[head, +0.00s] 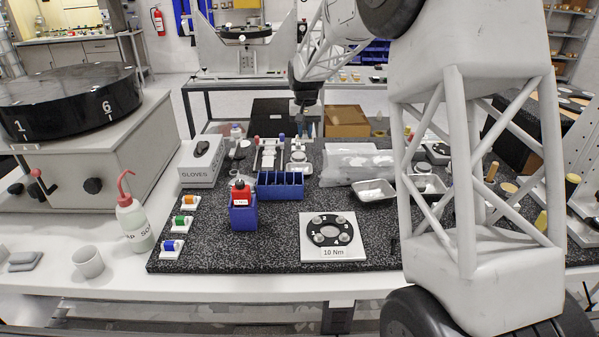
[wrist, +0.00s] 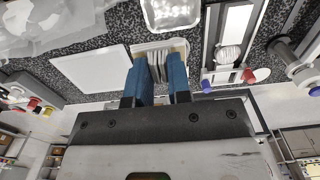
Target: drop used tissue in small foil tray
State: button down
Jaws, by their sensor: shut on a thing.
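My gripper (head: 307,127) hangs over the far middle of the dark speckled mat. In the wrist view its two blue fingers (wrist: 157,82) are shut on a pale, folded-looking piece, seemingly the used tissue (wrist: 157,66). The fingers partly hide it, and it is too small to make out in the head view. A small foil tray (head: 299,168) lies on the mat on the near side of the gripper. It also shows at the top edge of the wrist view (wrist: 171,14), cut off, with whitish content. The gripper is apart from this tray.
A clear plastic bag (head: 355,162) and a larger foil tray (head: 374,191) lie to the right. A blue divided bin (head: 280,190) stands nearer. A cardboard box (head: 347,121) stands behind right, and a gloves box (head: 202,163) stands left.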

jog(key=shift+f, duration=0.2)
jog(key=shift+f, duration=2.8)
jog(key=c, duration=1)
grip_release()
jog(key=shift+r, duration=0.1)
jog(key=shift+r, duration=3.8)
jog(key=shift+s, duration=0.1)
